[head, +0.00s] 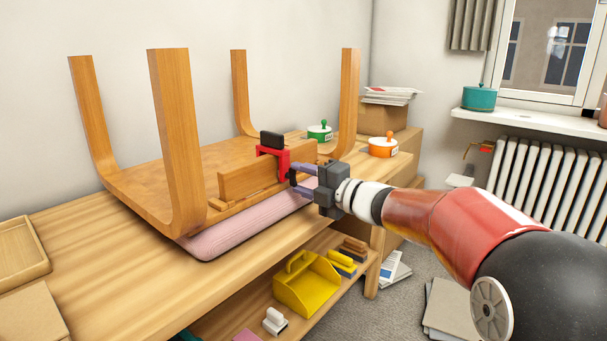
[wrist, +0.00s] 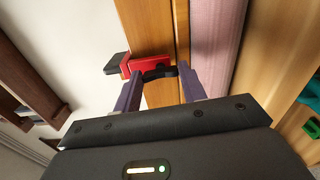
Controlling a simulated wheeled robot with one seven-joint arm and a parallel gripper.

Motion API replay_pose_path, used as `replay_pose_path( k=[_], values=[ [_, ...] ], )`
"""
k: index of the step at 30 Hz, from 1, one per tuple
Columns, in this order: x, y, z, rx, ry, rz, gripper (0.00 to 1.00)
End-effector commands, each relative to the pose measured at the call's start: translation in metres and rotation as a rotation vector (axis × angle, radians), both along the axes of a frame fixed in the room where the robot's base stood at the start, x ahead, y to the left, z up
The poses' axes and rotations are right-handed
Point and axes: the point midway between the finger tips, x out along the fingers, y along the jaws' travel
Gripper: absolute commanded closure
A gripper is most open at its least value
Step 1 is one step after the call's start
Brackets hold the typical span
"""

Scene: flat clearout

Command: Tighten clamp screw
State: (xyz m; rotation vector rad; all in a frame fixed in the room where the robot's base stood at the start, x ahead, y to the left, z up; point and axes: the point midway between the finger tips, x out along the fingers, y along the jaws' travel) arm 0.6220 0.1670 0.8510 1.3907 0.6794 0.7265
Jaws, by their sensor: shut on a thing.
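A red clamp (head: 273,158) with black parts sits on the wooden board (head: 240,182) along the edge of an upturned wooden table (head: 150,172). In the wrist view the red clamp (wrist: 138,64) grips the wooden rail, and its black screw handle (wrist: 158,72) lies between my fingers. My gripper (head: 294,178) reaches in from the right, its purple fingers at the clamp's front side. In the wrist view my gripper (wrist: 160,84) is shut on the black handle. The screw's thread is hidden.
A radiator (head: 545,180) is at right.

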Motion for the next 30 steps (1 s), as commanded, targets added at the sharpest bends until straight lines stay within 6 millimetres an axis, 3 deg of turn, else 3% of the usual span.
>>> replay_pose_path(
  k=[22, 23, 27, 30],
  values=[
    [0.0002, -0.0005, -0.0016, 0.053, 0.071, -0.001, 0.82],
    [0.0002, -0.0005, -0.0016, 0.053, 0.071, -0.001, 0.56],
    [0.0001, -0.0005, -0.0013, 0.054, 0.071, -0.001, 0.38],
    [0.0001, -0.0003, -0.0010, 0.054, 0.071, -0.001, 0.36]
  ],
)
